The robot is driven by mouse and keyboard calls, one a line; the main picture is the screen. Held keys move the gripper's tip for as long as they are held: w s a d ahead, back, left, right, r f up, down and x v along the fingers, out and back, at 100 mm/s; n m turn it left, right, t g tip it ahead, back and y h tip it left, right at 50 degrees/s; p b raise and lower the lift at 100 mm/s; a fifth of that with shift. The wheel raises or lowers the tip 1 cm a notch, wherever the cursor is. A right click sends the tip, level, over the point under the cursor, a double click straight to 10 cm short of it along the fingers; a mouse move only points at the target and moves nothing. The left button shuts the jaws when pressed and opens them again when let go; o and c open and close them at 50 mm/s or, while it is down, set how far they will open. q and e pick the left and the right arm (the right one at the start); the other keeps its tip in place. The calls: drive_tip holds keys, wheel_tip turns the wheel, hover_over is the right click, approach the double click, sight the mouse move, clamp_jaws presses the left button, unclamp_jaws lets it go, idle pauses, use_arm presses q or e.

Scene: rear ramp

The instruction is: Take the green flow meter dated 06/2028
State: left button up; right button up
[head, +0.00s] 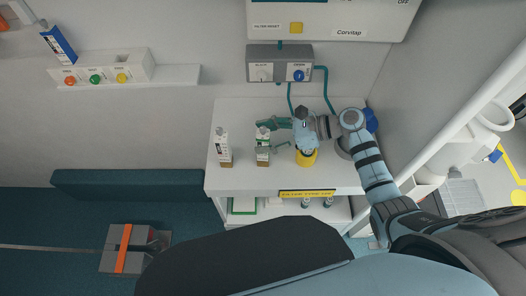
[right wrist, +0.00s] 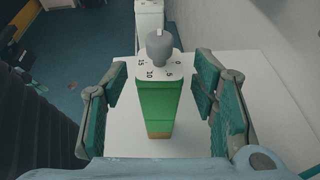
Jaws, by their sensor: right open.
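A green flow meter (right wrist: 155,108) with a grey knob, a numbered white top and a brown base stands upright on the white counter (head: 335,182). My right gripper (right wrist: 162,112) is open, one finger on each side of the meter, with gaps visible in the wrist view. In the head view my right gripper (head: 275,137) reaches in from the right around the same green flow meter (head: 263,152), hiding part of it. A second, white flow meter (head: 223,148) stands to its left. It also shows behind in the wrist view (right wrist: 149,18). No date is readable. My left gripper is not in view.
A grey wall box (head: 280,52) with a blue knob and teal hoses is above the counter. A lower shelf (head: 265,217) holds small items. A grey case with an orange strap (head: 123,248) lies on the floor at left.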

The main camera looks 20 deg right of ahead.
drive_tip(key=shift+w+a+f, duration=0.15)
drive_tip(key=shift+a+f, duration=0.25)
drive_tip(key=shift+f, duration=0.05)
drive_tip(key=shift+r, duration=0.2)
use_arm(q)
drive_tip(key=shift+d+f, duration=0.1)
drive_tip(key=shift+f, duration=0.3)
use_arm(e)
clamp_jaws()
